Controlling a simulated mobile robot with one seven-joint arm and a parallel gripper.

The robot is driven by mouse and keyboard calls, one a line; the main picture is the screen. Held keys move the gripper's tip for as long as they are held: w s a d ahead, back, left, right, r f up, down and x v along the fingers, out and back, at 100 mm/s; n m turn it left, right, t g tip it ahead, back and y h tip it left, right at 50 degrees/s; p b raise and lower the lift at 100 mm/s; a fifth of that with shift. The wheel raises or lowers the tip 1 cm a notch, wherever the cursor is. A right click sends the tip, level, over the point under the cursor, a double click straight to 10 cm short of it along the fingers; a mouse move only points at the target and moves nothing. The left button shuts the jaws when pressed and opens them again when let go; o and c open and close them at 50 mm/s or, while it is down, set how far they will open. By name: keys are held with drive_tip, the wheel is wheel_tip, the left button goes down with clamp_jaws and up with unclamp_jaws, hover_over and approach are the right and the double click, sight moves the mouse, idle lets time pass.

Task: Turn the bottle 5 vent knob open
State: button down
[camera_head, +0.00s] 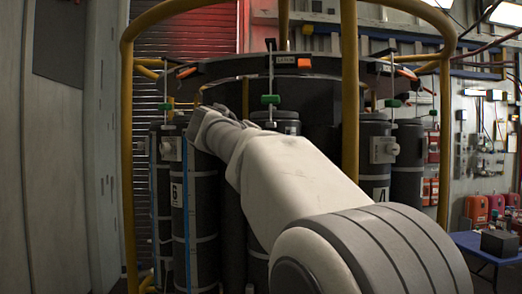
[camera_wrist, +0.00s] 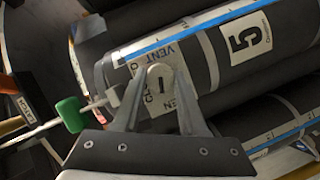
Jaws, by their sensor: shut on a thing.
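Bottle 5 (camera_wrist: 215,57) is a dark cylinder with a white "5" label and a blue stripe, lying slanted across the wrist view. Its pale grey vent knob (camera_wrist: 160,72) sits over a white plate marked VENT, with further lettering partly covered. My gripper (camera_wrist: 160,78) has one finger on each side of the knob and is shut on it. A dark line marks the knob's face. How far the knob is turned cannot be told. In the head view my pale arm covers the middle of the bottle ring, and the fingers are hidden.
Bottles marked 6 (camera_head: 177,195) and 4 (camera_head: 376,190) stand left and right of my arm. Yellow rails (camera_head: 349,90) frame the rig. A green valve handle (camera_wrist: 69,114) is close to my gripper's left side. A blue table (camera_head: 480,245) stands far right.

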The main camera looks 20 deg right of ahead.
drive_tip(key=shift+c, duration=2.2)
unclamp_jaws()
drive_tip(key=b+v, duration=0.2)
drive_tip(key=v, duration=1.5)
drive_tip(key=shift+s+r, duration=0.15)
drive_tip(key=shift+s, duration=0.05)
drive_tip(key=s+f+m+g+y, duration=0.1)
drive_tip(key=s+f+y, duration=0.3)
drive_tip(key=f, duration=0.9)
drive_tip(key=s+d+f+m+g+y, duration=0.1)
drive_tip(key=s+f+y, duration=0.3)
drive_tip(key=s+f, duration=0.7)
drive_tip(key=s+f+m+g+y, duration=0.1)
drive_tip(key=s+f+g+y, duration=0.2)
drive_tip(key=s+f, duration=0.4)
wheel_tip(320, 180, down, 9)
drive_tip(key=shift+s+d+y, duration=0.3)
drive_tip(key=shift+d+y, duration=0.05)
drive_tip(key=shift+y, duration=0.05)
